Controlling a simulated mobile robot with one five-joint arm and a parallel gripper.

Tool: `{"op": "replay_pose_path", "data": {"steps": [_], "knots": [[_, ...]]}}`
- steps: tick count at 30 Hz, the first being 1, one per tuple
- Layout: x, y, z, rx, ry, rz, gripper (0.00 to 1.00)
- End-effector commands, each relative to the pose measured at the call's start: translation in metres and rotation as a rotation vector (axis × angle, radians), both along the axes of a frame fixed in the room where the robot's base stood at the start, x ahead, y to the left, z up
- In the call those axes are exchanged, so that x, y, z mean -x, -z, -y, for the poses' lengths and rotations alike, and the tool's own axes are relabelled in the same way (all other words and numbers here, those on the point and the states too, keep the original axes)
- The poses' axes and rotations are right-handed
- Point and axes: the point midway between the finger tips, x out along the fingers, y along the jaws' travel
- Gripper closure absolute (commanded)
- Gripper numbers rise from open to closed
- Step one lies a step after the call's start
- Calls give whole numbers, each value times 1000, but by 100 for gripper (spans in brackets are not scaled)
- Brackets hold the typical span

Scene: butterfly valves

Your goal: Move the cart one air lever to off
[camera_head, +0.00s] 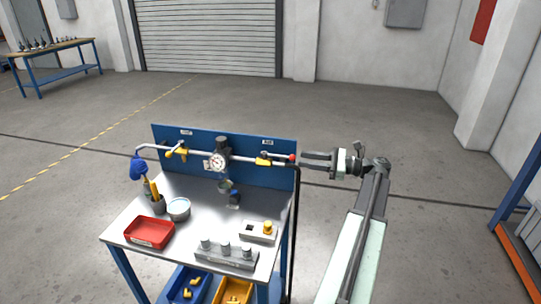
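A cart (150,212) with a steel top has a blue back panel (283,177) carrying a thin pipe. A yellow lever valve (180,151) sits on the pipe at the left. Another yellow lever valve (263,161) sits at the right, its lever lying roughly along the pipe. A round gauge (218,161) is between them. A red fitting (292,157) ends the pipe at the right. My gripper (303,160) points left just right of this fitting. Its two fingers look apart, with nothing seen between them. Contact with the fitting cannot be told. The panel labels are too small to read.
A red tray (150,232), a round dish (178,209) and a grey block with several knobs (226,255) stand on the cart. A black hose (296,215) hangs at its right side. A blue rack (517,195) stands at far right. The floor behind the cart is clear.

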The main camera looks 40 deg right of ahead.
Motion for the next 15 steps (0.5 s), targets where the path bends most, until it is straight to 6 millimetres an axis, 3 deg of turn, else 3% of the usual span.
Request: {"op": "replay_pose_path", "data": {"steps": [9, 15], "knots": [[-66, 0, -44, 0, -13, 0, 68], [-93, 0, -61, 0, -15, 0, 68]]}}
